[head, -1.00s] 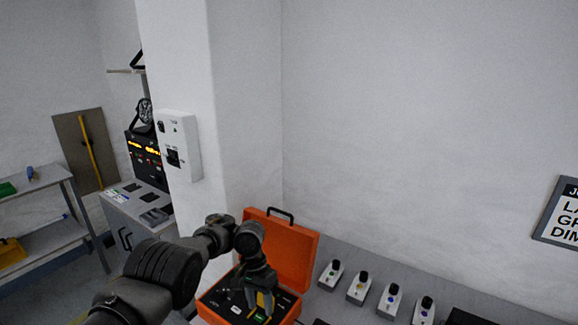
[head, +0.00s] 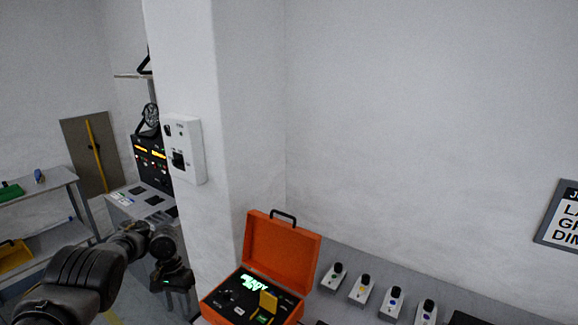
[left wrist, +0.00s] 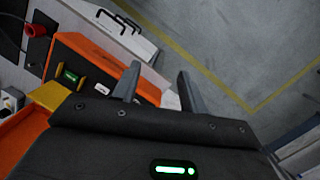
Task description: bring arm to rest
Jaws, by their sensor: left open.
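My left arm comes in from the lower left in the head view. Its gripper (head: 178,296) hangs to the left of the orange case, apart from it, over the floor. In the left wrist view its two fingers (left wrist: 157,88) are spread with nothing between them. The orange case (head: 283,252) stands open on the bench, with a lit green display (head: 257,283) and a yellow part (head: 268,300) on its black panel. The right gripper is not in view.
A row of small white units with black knobs (head: 361,288) stands on the grey bench (head: 375,263) right of the case. A white pillar (head: 190,90) carries a wall box (head: 183,148). A grey console (head: 140,205) and a shelf (head: 40,183) stand at left. Floor (left wrist: 225,50) near the gripper is clear.

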